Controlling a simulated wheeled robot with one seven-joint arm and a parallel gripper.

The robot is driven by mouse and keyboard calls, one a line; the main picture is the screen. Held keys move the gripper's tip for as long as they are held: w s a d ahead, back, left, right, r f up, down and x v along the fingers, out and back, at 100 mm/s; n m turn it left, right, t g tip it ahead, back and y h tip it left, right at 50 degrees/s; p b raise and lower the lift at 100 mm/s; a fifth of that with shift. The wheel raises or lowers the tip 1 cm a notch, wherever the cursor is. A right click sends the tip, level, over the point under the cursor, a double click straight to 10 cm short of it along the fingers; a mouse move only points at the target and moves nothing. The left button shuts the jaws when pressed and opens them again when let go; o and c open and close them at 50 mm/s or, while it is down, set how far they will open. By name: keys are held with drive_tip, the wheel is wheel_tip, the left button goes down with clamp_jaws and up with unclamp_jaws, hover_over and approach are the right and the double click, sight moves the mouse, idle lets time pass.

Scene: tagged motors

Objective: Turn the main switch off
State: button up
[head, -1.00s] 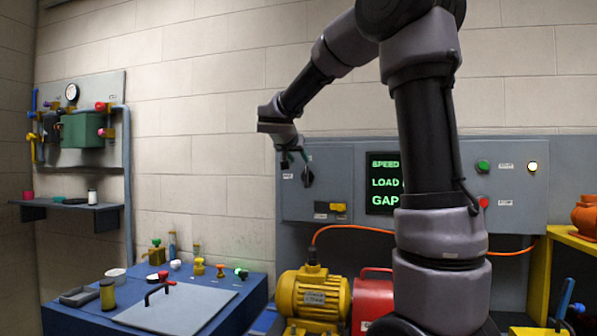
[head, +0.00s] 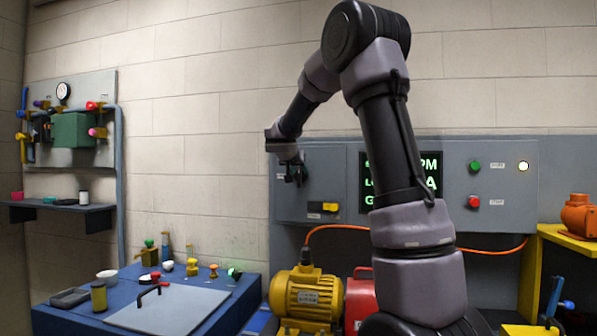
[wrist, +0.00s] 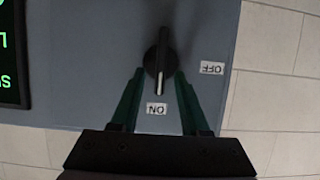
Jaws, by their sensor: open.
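The main switch (wrist: 159,62) is a black rotary knob on the grey panel. Its white line points at the ON label (wrist: 157,109); the OFF label (wrist: 212,68) is off to one side. My gripper (wrist: 160,72) is open, with a green finger on each side of the knob's lower end in the wrist view. I cannot tell whether either finger touches it. In the head view my gripper (head: 290,174) is at the left part of the control panel (head: 330,185) and largely covers the switch.
The panel also has a green display (head: 425,170), partly behind my arm, a yellow part (head: 330,207), a green button (head: 475,166) and a red button (head: 473,202). Below stand a yellow motor (head: 305,292) and a red machine (head: 360,295). A blue bench (head: 245,290) is at left.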

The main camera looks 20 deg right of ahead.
sight(297, 177)
clamp_jaws()
drive_tip(key=shift+a, duration=0.1)
drive_tip(key=n+h, duration=0.1)
drive_tip(key=n, duration=0.1)
drive_tip(key=a+n+g+h, duration=0.1)
drive_tip(key=n, duration=0.1)
drive_tip(key=w+f+n+h, duration=0.1)
drive_tip(key=n+h, duration=0.1)
drive_tip(key=shift+a+g, duration=0.3)
drive_tip(key=shift+g, duration=0.1)
drive_tip(key=n+h, duration=0.1)
drive_tip(key=n, duration=0.1)
drive_tip(key=f+n+h, duration=0.1)
drive_tip(key=n, duration=0.1)
drive_tip(key=shift+w+a+n+h, duration=0.2)
drive_tip(key=shift+n+h, duration=0.1)
drive_tip(key=shift+f+n+t+h, duration=0.15)
drive_tip(key=shift+n+h, duration=0.1)
drive_tip(key=shift+n, duration=0.45)
drive_tip(key=shift+f+n+t+h, duration=0.15)
drive_tip(key=shift+n+h, duration=0.1)
drive_tip(key=shift+n, duration=0.45)
